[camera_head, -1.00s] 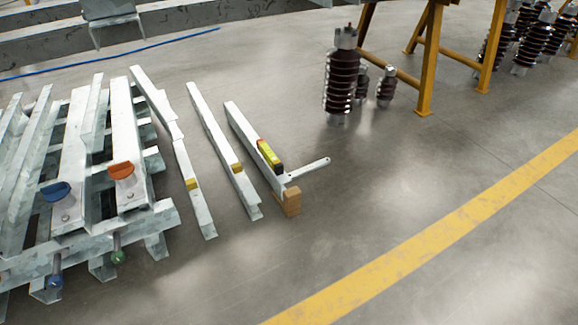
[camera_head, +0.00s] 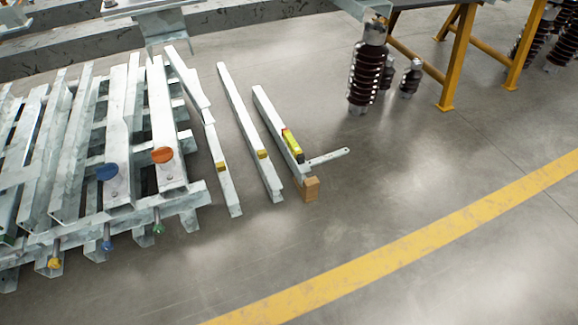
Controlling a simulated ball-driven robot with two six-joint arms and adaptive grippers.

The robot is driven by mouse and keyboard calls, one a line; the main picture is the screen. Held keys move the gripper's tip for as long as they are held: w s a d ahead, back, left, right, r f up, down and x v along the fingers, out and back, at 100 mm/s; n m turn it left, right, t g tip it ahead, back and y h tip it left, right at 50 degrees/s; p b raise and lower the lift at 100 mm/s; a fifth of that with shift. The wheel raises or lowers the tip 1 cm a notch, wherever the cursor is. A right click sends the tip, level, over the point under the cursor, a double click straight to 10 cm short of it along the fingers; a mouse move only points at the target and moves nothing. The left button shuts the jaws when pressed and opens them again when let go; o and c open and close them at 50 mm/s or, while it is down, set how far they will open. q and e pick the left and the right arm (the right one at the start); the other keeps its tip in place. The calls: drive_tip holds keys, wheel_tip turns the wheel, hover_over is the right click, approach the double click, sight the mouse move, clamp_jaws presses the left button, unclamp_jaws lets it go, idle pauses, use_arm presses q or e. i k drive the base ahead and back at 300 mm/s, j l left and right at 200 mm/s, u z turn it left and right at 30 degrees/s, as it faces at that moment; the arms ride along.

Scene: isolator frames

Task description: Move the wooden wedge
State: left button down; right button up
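A small wooden block (camera_head: 311,189), which looks like the wooden wedge, stands on the concrete floor at the near end of the rightmost loose steel beam (camera_head: 268,118). It touches or nearly touches the beam's end; I cannot tell if it bears the beam. A yellow-green level (camera_head: 292,145) lies on that beam, and a flat metal bar (camera_head: 328,157) sticks out to the right just above the block. Neither of my grippers shows in the view.
Two more loose beams (camera_head: 247,130) lie to the left, beside a stack of galvanized steel frames (camera_head: 85,150) with coloured caps. Brown insulators (camera_head: 366,75) and yellow trestle legs (camera_head: 457,60) stand behind. The floor around the yellow line (camera_head: 400,243) is clear.

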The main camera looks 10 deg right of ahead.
sight(309, 190)
drive_tip(key=i+l+u, duration=0.15)
drive_tip(key=l+u, duration=0.15)
drive_tip(key=i+l+u, duration=0.1)
drive_tip(key=l+u, duration=0.2)
drive_tip(key=l, duration=0.2)
drive_tip(key=l+u, duration=0.3)
drive_tip(key=l, duration=0.15)
drive_tip(key=i, duration=0.05)
